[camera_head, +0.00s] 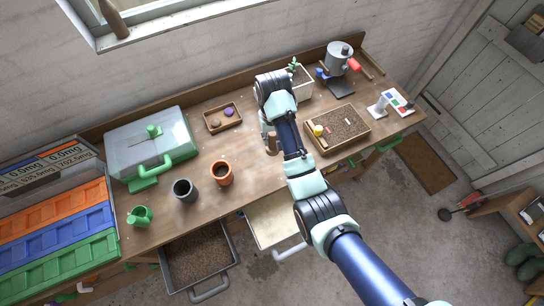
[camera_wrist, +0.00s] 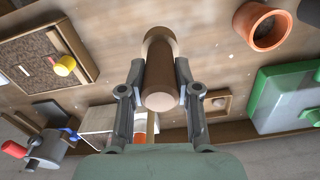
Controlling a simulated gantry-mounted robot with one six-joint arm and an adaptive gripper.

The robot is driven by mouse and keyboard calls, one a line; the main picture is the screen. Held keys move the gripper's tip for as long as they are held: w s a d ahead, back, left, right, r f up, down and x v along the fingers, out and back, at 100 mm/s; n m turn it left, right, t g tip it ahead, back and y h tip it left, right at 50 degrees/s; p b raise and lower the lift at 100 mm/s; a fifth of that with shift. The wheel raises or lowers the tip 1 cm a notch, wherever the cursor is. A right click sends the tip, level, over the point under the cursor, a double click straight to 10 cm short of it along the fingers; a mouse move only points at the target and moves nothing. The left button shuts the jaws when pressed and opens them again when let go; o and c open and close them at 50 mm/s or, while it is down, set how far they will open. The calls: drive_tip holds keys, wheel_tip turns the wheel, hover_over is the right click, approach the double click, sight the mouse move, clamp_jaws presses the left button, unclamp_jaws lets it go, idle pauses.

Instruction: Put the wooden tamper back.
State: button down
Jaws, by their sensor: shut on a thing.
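The wooden tamper (camera_wrist: 160,80) is a brown cylinder with a paler end face turned toward the wrist camera. My gripper (camera_wrist: 159,70) is shut on it, one finger on each side. In the head view the tamper (camera_head: 271,144) shows small below my gripper, over the middle of the wooden bench (camera_head: 245,140), largely hidden by my arm. I cannot tell whether its lower end touches the bench top.
A soil tray (camera_head: 350,120) stands right of my arm, with a white planter (camera_head: 303,84) behind. A small wooden tray (camera_head: 211,126), a terracotta pot (camera_head: 222,179), a dark pot (camera_head: 184,194) and a green-handled case (camera_head: 117,145) lie left. Two drawers are open in front.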

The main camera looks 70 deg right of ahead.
wheel_tip(320, 180, down, 13)
drive_tip(key=shift+r, duration=0.15)
idle(0.4)
drive_tip(key=c, duration=0.8)
unclamp_jaws()
wheel_tip(320, 180, up, 12)
drive_tip(key=shift+r+p, duration=0.1)
drive_tip(key=shift+p, duration=0.65)
